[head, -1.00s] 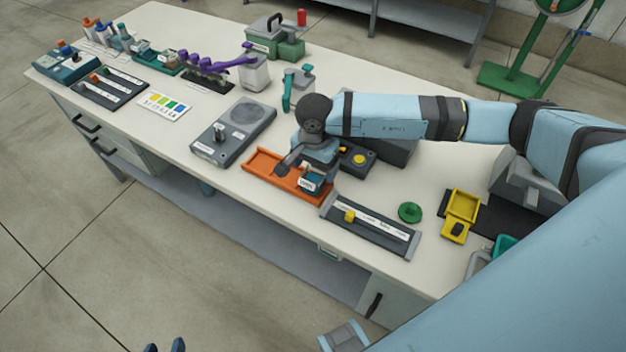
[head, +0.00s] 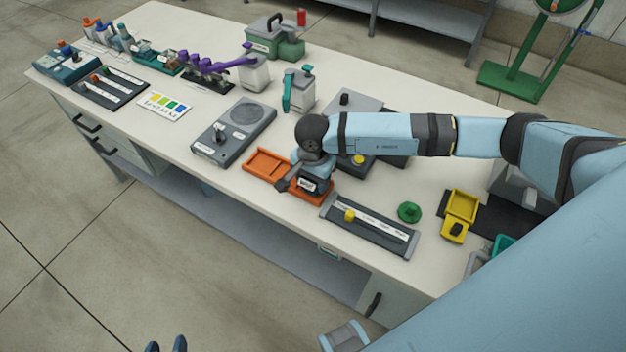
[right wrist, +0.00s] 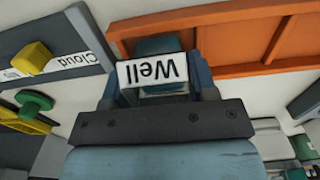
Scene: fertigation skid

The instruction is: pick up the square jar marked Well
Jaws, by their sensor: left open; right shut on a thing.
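The square jar marked Well (right wrist: 158,45) is teal with a white label, which reads upside down in the right wrist view. My right gripper (head: 306,184) is shut on it, with one finger on each side of the jar. In the head view the jar's label (head: 307,184) shows below the gripper, at the right end of the orange tray (head: 267,162). Most of the jar is hidden by the gripper, and I cannot tell whether it touches the tray floor. My left gripper (head: 166,344) is open and empty at the bottom edge, away from the bench.
A dark slider panel (head: 372,232) with a yellow knob lies just right of the tray. A grey scale-like device (head: 234,130) stands to its left. A green knob (head: 409,212) and a yellow tray (head: 461,206) are further right. The tray's left part is empty.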

